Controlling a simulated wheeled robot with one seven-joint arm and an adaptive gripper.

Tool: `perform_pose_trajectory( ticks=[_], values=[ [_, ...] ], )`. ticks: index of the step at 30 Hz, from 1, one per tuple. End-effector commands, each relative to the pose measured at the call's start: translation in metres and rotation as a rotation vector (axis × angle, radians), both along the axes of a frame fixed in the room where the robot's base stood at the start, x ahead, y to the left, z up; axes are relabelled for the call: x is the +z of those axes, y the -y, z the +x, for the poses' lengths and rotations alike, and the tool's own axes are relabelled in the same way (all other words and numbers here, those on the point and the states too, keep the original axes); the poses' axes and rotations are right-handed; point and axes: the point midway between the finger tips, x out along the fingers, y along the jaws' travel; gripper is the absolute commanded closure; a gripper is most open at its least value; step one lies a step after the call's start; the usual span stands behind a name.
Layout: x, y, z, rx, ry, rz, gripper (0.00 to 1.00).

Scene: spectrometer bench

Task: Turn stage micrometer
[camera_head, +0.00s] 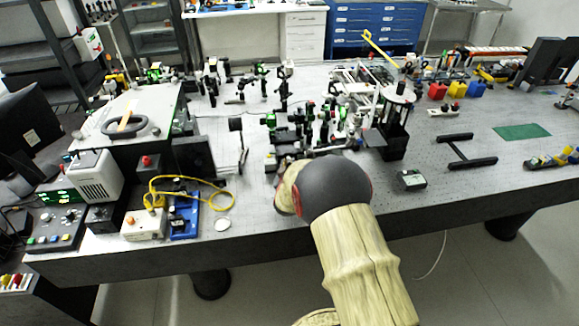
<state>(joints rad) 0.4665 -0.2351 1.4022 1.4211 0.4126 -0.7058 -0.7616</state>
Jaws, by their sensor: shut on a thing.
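My arm reaches up from the bottom of the head view, and its beige wrist ends at the front-middle edge of the bench, beside a cluster of small optical mounts (297,136). My gripper is hidden behind the wrist and the dark round joint, so its fingers and whatever lies between them do not show. Green and black stages stand in the cluster just beyond the wrist. I cannot make out the stage micrometer among them; it may be hidden by my arm.
A black rack-like stand (395,125) and a small dark box (411,180) are right of the wrist. A black H-shaped frame (466,151) lies further right. A yellow cable (180,180) loops beside a blue board at left. Bare benchtop (252,195) shows left of the wrist.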

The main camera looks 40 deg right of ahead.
Motion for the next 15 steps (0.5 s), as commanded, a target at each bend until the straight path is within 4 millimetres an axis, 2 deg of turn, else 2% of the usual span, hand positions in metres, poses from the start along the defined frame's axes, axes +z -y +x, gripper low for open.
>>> perform_pose_trajectory(
  ticks=[13,14,15],
  values=[
    [0.0001,0.0001,-0.0002,0.0,0.031,0.053,1.0],
    [0.0001,0.0,-0.0001,0.0,0.031,0.053,0.86],
    [0.0001,0.0,-0.0001,0.0,0.031,0.053,0.83]
  ],
)
